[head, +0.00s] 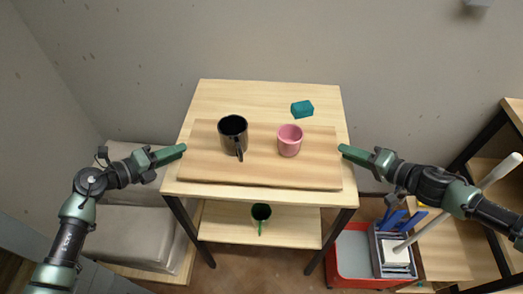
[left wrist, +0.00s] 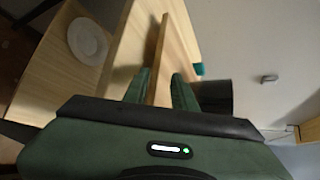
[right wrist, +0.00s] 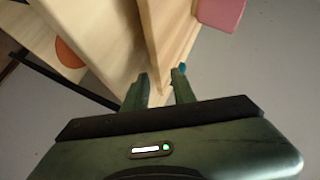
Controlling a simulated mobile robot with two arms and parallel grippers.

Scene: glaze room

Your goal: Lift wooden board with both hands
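The wooden board (head: 215,173) lies flat on the light wooden table, with a black mug (head: 233,134) and a pink cup (head: 289,140) standing on it. My left gripper (head: 184,148) is at the board's left edge. In the left wrist view its fingers (left wrist: 160,88) are apart, with the board's edge (left wrist: 162,55) lined up between them. My right gripper (head: 342,149) is at the board's right edge. In the right wrist view its fingers (right wrist: 160,88) are apart, with the board's edge (right wrist: 172,50) lined up between them. Contact with the board cannot be told.
A teal block (head: 302,109) is behind the board on the table (head: 255,92). A red bin (head: 352,262) and a grey container with blue-handled tools (head: 392,240) are at lower right. A grey bench is at left.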

